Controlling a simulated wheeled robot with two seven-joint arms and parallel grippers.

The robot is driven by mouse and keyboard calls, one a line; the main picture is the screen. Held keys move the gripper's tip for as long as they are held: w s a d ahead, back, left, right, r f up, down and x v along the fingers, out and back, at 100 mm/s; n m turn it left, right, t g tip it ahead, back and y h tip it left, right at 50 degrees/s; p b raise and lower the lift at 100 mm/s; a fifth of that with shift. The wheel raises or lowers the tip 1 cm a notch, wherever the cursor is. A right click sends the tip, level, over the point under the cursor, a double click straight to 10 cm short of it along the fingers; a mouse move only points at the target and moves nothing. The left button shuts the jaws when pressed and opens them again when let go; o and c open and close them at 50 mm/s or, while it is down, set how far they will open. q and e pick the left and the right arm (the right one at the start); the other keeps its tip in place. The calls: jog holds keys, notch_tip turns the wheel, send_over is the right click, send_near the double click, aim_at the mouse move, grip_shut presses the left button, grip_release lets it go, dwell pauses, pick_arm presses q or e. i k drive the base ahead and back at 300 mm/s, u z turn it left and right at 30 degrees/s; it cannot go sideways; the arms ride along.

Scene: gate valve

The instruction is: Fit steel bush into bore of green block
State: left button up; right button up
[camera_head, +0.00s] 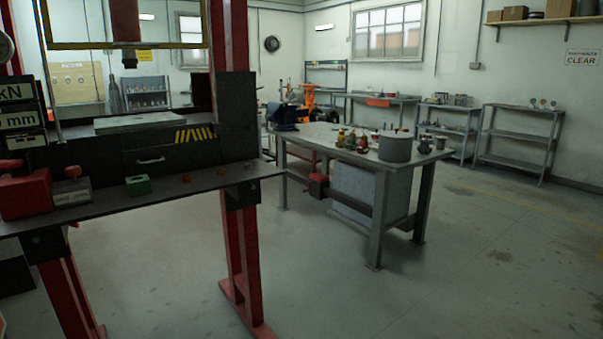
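A small green block (137,185) sits on the dark front shelf of a red-framed press at the left. Its top shows a dark spot, too small to tell whether it is the bore. I cannot pick out the steel bush for sure. Neither of my grippers is in view.
The press shelf (215,181) also holds a red box (25,194), a grey labelled block (72,193) and small orange-brown pieces (186,179). Open floor (480,260) lies at the right.

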aim_at(142, 187)
jog(key=z, duration=0.45)
jog(key=i, duration=1.05)
jog(key=u, duration=0.4)
jog(key=i, duration=0.9)
jog(key=u, duration=0.85)
